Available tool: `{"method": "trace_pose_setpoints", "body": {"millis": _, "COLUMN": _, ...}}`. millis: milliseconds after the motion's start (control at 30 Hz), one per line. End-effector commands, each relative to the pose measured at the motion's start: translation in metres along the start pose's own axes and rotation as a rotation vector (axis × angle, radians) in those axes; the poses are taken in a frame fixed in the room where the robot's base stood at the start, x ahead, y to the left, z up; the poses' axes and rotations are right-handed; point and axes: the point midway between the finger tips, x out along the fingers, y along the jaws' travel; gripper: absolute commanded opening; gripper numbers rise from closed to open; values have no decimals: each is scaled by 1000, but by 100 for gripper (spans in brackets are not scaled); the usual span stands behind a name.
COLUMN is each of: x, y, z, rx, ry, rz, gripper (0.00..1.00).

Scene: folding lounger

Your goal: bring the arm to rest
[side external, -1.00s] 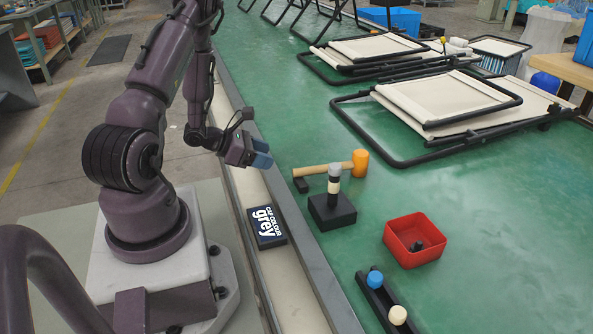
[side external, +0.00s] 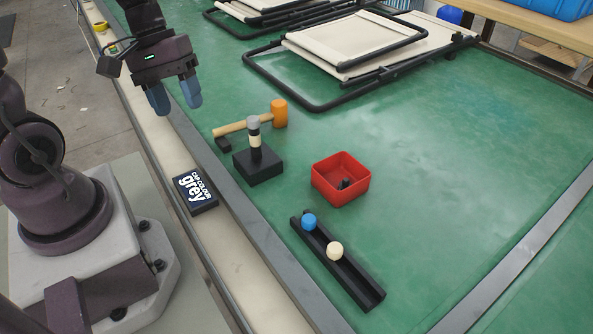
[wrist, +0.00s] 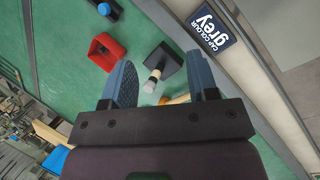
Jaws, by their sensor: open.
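My gripper (side external: 174,97) is open and empty, with its two blue fingers apart. In the side view it hangs at the upper left, over the table's near edge, to the left of the mallet and the black block. In the wrist view my gripper (wrist: 162,82) shows its two blue fingers with nothing held between them. My upper arm is partly cut off by the frame.
A black block with a grey-topped post (side external: 255,135) stands beside an orange-headed mallet (side external: 279,113). A red bin (side external: 342,198) holds a small black piece. A black rail (side external: 358,284) carries blue and cream caps. A "grey" sign (side external: 195,193) lies on the edge. Lounger frames (side external: 350,45) lie behind.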

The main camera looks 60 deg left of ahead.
Motion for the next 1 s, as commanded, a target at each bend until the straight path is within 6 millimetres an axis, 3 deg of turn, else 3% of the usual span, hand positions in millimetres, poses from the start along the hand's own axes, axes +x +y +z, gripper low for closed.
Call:
{"method": "trace_pose_setpoints", "body": {"millis": 200, "x": -45, "y": 28, "z": 37, "rx": 523, "ry": 286, "rz": -172, "gripper": 54}}
{"method": "trace_pose_setpoints", "body": {"millis": 400, "x": -74, "y": 50, "z": 72, "rx": 810, "ry": 487, "rz": -189, "gripper": 54}}
{"method": "trace_pose_setpoints", "body": {"millis": 600, "x": -85, "y": 64, "z": 93, "rx": 913, "ry": 555, "rz": -135, "gripper": 54}}
{"method": "trace_pose_setpoints", "body": {"millis": 1000, "x": -85, "y": 64, "z": 94, "rx": 916, "ry": 555, "rz": -134, "gripper": 54}}
